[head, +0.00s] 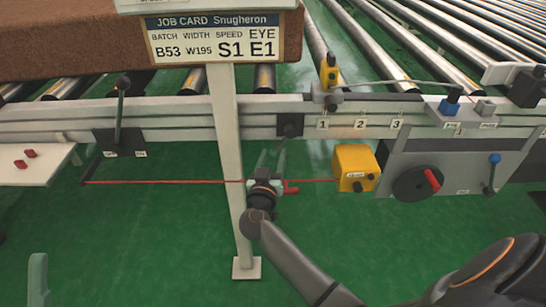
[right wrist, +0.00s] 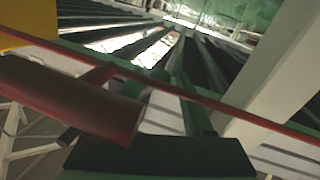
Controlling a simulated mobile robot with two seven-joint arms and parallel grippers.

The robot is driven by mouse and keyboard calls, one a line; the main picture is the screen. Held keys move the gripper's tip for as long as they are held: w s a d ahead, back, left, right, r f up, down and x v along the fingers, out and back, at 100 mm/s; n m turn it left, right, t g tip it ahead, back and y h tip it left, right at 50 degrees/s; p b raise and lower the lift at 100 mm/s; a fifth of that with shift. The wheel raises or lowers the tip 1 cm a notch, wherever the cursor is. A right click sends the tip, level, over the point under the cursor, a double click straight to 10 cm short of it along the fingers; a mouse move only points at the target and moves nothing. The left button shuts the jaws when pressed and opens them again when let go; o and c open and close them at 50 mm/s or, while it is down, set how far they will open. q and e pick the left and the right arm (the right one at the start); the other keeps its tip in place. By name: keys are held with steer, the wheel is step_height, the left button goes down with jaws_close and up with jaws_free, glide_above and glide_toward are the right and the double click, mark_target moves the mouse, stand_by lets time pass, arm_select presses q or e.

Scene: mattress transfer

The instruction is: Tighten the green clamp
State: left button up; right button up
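My right gripper (head: 271,154) is in front of the rail, just right of the white post, below a dark bracket (head: 289,125). Its slim grey-green fingers point up, but how far apart they stand is unclear. A red handle (head: 291,188) shows beside its wrist. In the right wrist view a thick red cylinder (right wrist: 75,100) is close on the left. A dark green block (right wrist: 160,157) fills the bottom. I cannot tell clamp body from gripper parts there. A grey-green piece at the lower left of the head view may be my left gripper (head: 38,278).
A thin red line (head: 160,182) runs from the left bracket to the yellow box (head: 356,167). The white post (head: 229,150) stands close left of my right gripper. A grey panel (head: 460,155) with a red-handled knob is at right. A brown mattress (head: 80,40) lies on rollers.

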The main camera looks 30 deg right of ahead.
jaws_close()
stand_by(1.1)
